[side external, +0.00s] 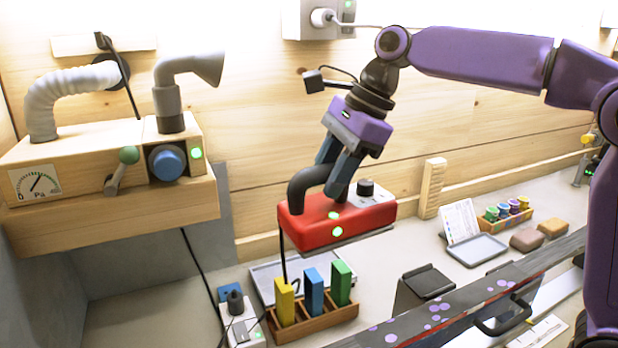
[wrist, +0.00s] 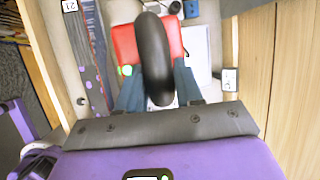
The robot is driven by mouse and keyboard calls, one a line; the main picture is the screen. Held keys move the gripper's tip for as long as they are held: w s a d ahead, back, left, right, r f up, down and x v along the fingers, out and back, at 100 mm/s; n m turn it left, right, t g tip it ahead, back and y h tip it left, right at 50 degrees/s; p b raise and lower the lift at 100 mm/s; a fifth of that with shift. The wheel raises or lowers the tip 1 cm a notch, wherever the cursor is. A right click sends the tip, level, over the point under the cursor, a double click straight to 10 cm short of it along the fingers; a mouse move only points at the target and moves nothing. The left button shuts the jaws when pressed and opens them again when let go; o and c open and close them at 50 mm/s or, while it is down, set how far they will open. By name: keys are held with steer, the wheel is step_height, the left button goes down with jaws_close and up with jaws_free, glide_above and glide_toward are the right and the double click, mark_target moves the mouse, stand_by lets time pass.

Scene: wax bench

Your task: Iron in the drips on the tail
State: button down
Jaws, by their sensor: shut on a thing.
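The red iron (side external: 345,219) has a black curved handle (side external: 309,180), a white top plate with a black knob and two lit green lights. My gripper (side external: 335,186) is shut on the handle and holds the iron in the air above the bench, behind the dark ski (side external: 470,298). The wrist view shows the iron (wrist: 124,44) beyond the handle between my fingers. Purple drips (side external: 434,320) are scattered along the ski's top; they also show on the ski (wrist: 92,62) in the wrist view. I cannot tell which end is the tail.
A wooden rack (side external: 313,319) of yellow, blue and green blocks stands below the iron. A black vise (side external: 426,283) stands by the ski. A grey tray (side external: 476,250) and small coloured jars sit at right. A wooden extractor box (side external: 100,155) overhangs the left.

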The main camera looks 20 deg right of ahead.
steer(key=s+d+f, duration=0.1)
steer(key=s+d, duration=0.2)
steer(key=s, duration=1.2)
steer(key=shift+d, duration=0.4)
steer(key=shift+s+f, duration=0.1)
steer(key=shift+f, duration=0.05)
steer(key=shift+s+x, duration=0.7)
steer(key=shift+x, duration=3.6)
steer(key=shift+d, duration=13.5)
steer(key=a+r, duration=0.3)
steer(key=r, duration=0.5)
steer(key=shift+a, duration=0.35)
